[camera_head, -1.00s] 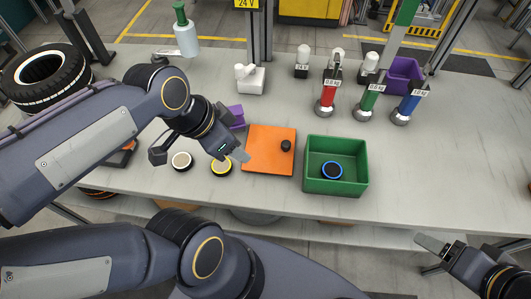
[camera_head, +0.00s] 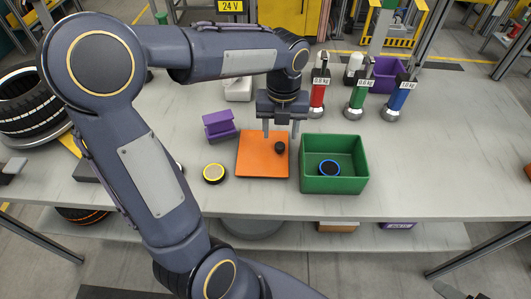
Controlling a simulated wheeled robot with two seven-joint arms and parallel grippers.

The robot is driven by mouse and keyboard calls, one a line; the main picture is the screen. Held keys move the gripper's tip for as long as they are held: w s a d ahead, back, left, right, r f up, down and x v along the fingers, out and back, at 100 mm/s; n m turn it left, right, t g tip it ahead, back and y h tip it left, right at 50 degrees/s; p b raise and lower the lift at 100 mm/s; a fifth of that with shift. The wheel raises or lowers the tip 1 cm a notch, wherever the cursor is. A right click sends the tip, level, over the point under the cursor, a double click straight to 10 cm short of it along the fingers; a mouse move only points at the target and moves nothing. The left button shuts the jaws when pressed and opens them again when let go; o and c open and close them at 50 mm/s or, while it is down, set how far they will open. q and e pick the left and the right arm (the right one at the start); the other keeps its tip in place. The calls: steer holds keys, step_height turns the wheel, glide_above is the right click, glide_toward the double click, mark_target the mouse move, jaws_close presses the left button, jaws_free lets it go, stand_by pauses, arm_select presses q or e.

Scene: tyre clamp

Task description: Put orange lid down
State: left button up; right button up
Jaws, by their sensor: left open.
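The orange lid (camera_head: 262,165) is a flat square plate with a small black knob (camera_head: 280,147) right of its centre. It lies level on the grey table, just left of the green bin. My left gripper (camera_head: 282,135) points down at the lid's back right part, with its fingers spread either side of the knob's position in the picture. Its jaws are open and hold nothing; I cannot tell the exact height above the lid. Of my right gripper, only what looks like a fingertip (camera_head: 450,291) shows at the bottom edge, so its jaws are hidden.
The green bin (camera_head: 334,184) holds a blue-ringed black disc (camera_head: 329,168). A yellow-ringed disc (camera_head: 214,174) and a purple block (camera_head: 221,126) lie left of the lid. Red, green and blue labelled cylinders stand at the back right. The table's right side is clear.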

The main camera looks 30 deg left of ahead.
mark_target(280, 144)
arm_select(q)
step_height(280, 144, down, 5)
steer(key=shift+r, duration=0.1)
jaws_close()
stand_by(0.4)
steer(key=shift+w, duration=0.1)
